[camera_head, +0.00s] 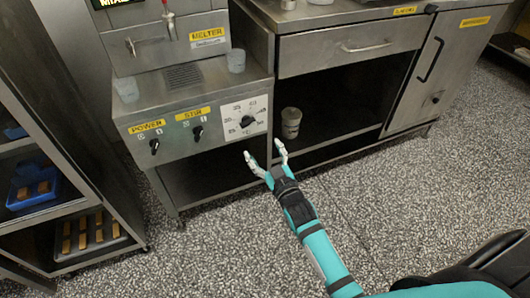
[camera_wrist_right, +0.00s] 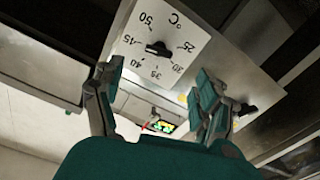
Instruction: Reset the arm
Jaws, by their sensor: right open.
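My right arm (camera_head: 318,250) is teal and black and reaches up from the lower right in the head view. Its right gripper (camera_head: 265,160) is open and empty, in front of the melter's dial panel and the open shelf below it. In the right wrist view the two fingers (camera_wrist_right: 158,100) stand apart, with the white temperature dial (camera_wrist_right: 160,48) seen between and beyond them. I cannot tell the exact gap between the fingers and the panel. My left gripper does not show.
The melter (camera_head: 165,40) has POWER and STIR knobs (camera_head: 197,132) and two cups on its ledge. A steel cabinet (camera_head: 345,48) with a tin (camera_head: 291,122) inside stands to the right. A rack (camera_head: 60,150) with a blue tray (camera_head: 33,186) stands left. Speckled floor (camera_head: 390,190) is clear.

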